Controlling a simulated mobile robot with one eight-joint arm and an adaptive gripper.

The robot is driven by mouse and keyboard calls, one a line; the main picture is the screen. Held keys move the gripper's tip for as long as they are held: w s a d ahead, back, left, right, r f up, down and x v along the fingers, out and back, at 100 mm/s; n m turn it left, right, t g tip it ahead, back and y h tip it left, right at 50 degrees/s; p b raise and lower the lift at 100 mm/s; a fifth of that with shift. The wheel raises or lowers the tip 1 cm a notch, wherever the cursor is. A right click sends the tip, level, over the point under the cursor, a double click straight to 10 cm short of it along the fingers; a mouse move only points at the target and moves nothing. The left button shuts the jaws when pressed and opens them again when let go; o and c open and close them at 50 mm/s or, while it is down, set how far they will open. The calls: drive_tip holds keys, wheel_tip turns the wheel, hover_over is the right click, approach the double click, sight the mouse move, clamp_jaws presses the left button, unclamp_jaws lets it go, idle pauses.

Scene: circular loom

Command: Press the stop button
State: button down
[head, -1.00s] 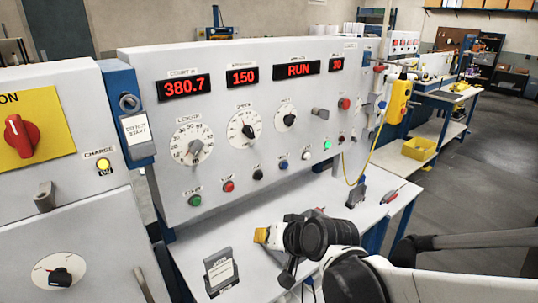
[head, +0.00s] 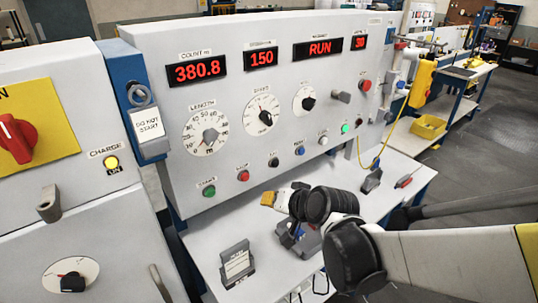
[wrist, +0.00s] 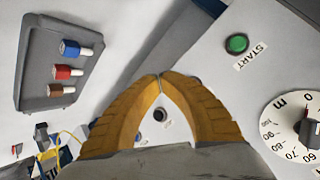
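The stop button is the small red button (head: 243,175) low on the front of the grey control panel (head: 165,60), with a label above that is hard to read. The green start button (head: 209,191) is to its left and a black button (head: 273,162) to its right. My gripper (head: 268,198) is below and in front of this row, apart from the panel. In the wrist view my gripper (wrist: 160,75) has its yellow fingertips together with nothing between them. The green START button (wrist: 237,43) shows there; the red button seems hidden behind the right finger.
Another, larger red button (head: 365,86) is at the panel's upper right. The display (head: 319,48) reads RUN. A dark label holder (head: 237,265) and a grey tray with coloured pegs (wrist: 60,65) are on the white worktop (head: 205,250). A yellow pendant (head: 423,84) hangs at right.

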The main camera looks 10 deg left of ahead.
drive_tip(key=w+a, duration=0.4)
drive_tip(key=a, duration=0.1)
drive_tip(key=shift+w+a, duration=0.25)
drive_tip(key=shift+w, duration=0.05)
drive_tip(key=shift+w+a, duration=0.1)
idle(1.3)
drive_tip(key=shift+w+a+b, duration=0.2)
drive_tip(key=shift+a+b, duration=0.05)
drive_tip(key=shift+b, duration=0.05)
drive_tip(key=shift+w+a, duration=0.3)
idle(0.8)
idle(0.3)
drive_tip(key=shift+s+d, duration=0.6)
drive_tip(key=shift+d, duration=0.05)
drive_tip(key=shift+s+d, duration=1.65)
drive_tip(key=shift+d, duration=0.3)
idle(1.5)
